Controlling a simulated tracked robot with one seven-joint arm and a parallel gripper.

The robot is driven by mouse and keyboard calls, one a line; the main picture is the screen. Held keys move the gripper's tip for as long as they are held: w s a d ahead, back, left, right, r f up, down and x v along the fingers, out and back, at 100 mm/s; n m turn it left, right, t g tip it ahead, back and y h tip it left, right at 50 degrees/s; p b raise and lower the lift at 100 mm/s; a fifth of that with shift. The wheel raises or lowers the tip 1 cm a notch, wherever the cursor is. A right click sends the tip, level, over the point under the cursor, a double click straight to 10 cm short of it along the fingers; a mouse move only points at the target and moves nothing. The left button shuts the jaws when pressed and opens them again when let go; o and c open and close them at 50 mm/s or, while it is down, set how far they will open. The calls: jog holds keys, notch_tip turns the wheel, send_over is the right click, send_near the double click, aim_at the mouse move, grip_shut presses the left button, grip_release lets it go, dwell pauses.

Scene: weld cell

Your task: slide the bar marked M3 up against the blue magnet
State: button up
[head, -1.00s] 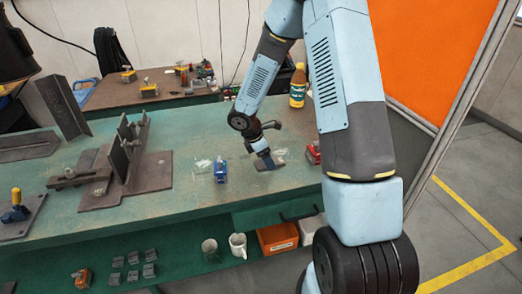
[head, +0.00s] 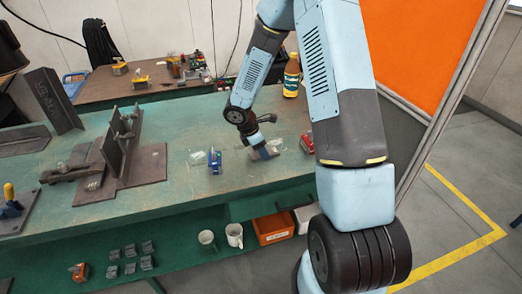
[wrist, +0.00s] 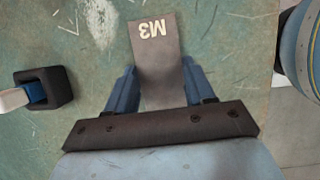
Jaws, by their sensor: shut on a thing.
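The flat grey bar marked M3 (wrist: 156,62) lies on the green bench, its label upside down in the wrist view. My gripper (wrist: 160,85) is shut on the bar, with one blue finger along each side. In the head view my gripper (head: 258,146) is low over the bench and the bar (head: 266,153) shows at its tip. The blue magnet (head: 214,161) stands on the bench to the left, with a clear gap between it and the bar.
A red object (head: 307,143) stands right of the bar, partly behind my arm. A dark steel fixture (head: 120,160) fills the left of the bench (head: 180,195). A bottle (head: 292,75) stands behind. Bench between bar and magnet is clear.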

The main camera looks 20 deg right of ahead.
aim_at(251, 158)
grip_shut()
jog(key=shift+a, duration=0.15)
jog(key=shift+s+a, duration=0.2)
jog(key=shift+a, duration=1)
jog(key=shift+a, duration=0.2)
jog(key=shift+s+a, duration=0.2)
jog(key=shift+a, duration=0.95)
jog(key=shift+a, duration=0.15)
jog(key=shift+s+a, duration=0.2)
jog(key=shift+a, duration=0.95)
